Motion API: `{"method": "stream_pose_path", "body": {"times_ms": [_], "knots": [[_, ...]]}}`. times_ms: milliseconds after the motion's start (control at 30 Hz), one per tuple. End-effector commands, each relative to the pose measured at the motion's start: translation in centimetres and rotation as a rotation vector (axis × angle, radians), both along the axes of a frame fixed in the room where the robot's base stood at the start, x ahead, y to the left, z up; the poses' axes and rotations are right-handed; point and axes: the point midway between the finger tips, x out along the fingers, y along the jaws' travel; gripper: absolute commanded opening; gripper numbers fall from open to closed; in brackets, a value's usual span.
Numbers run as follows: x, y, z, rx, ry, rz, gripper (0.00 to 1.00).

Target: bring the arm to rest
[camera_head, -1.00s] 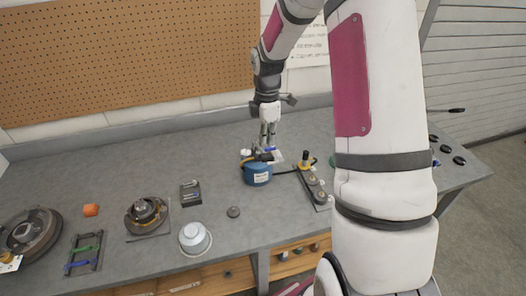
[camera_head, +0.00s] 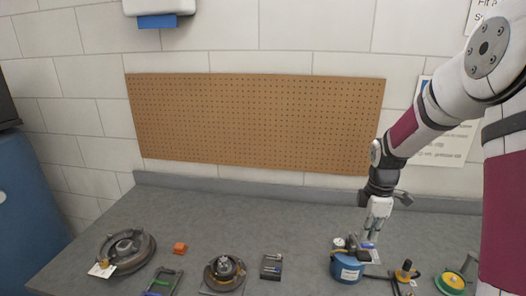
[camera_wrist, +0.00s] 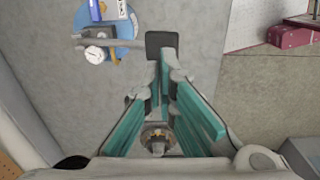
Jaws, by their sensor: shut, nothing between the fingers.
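My arm comes in from the right of the head view and bends down over the workbench (camera_head: 285,225). My gripper (camera_head: 372,240) points downward with its fingers together and nothing held. In the head view it overlaps the back right of a round blue device (camera_head: 347,268); I cannot tell the exact gap between them. In the wrist view, the teal fingers of my gripper (camera_wrist: 164,75) fill the middle. The blue device with a white dial gauge (camera_wrist: 95,55) shows at the upper left there, apart from the fingertips.
A pegboard (camera_head: 255,120) hangs behind. The bench's back strip is mostly clear.

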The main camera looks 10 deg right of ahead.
Motion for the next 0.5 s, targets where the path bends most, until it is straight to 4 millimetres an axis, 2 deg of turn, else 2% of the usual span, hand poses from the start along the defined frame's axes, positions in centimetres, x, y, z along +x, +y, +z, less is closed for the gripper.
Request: {"method": "stream_pose_path", "body": {"times_ms": [100,233,500], "knots": [[0.3,1.5,2.7,-0.024,-0.036,-0.074,0.0],[-0.3,3.6,6.4,-0.049,-0.089,-0.212,0.0],[-3.5,8.2,12.5,-0.037,-0.219,-0.519,0.0]]}}
